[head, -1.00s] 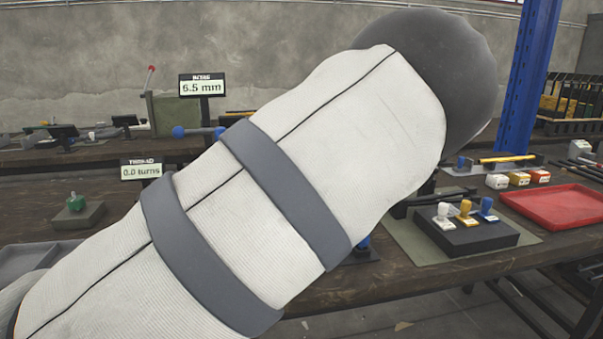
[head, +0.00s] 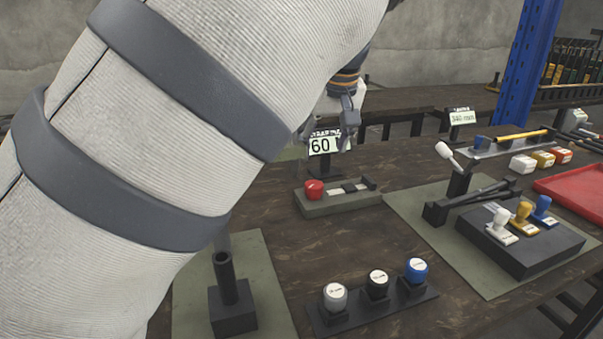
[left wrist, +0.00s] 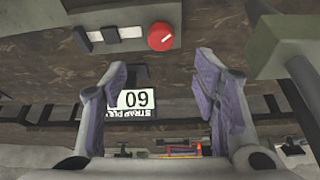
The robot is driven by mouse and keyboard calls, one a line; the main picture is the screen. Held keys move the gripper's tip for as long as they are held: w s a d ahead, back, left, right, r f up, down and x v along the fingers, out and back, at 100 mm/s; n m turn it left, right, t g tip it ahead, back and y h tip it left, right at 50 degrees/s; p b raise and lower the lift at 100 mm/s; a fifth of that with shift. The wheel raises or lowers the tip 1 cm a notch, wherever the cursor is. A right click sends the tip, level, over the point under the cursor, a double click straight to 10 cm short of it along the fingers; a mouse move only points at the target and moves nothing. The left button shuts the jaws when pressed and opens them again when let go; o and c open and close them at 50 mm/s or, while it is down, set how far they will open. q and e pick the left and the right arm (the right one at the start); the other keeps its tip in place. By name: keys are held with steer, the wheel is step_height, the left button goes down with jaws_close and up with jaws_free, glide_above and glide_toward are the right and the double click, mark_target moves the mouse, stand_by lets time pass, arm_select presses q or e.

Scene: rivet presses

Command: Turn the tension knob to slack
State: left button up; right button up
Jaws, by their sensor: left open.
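The red knob (head: 314,189) sits on the left end of a low grey box (head: 342,205) on the table. It also shows in the left wrist view (left wrist: 161,37), with a white pointer line across its face. A display (head: 325,144) reading 60 stands behind the box; in the left wrist view (left wrist: 135,100) it appears upside down, lettered STRAP PULL. My left gripper (head: 342,128) is open and empty, above and behind the knob, near the display. In the left wrist view the knob lies beyond the gap between its fingers, not touched. My right gripper is not in view.
Three capped stamps (head: 377,284) stand in a rack in front. Black tube stand (head: 231,300) is at the left on a green mat. A lever device (head: 465,190) and black block with stamps (head: 520,240) are at the right.

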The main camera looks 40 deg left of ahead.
mark_target(314, 184)
arm_select(q)
steer(key=x, duration=1.1)
steer(key=shift+a+f+b, duration=0.3)
steer(key=shift+f+b, duration=0.05)
steer(key=shift+b, duration=0.05)
steer(key=c, duration=1.2)
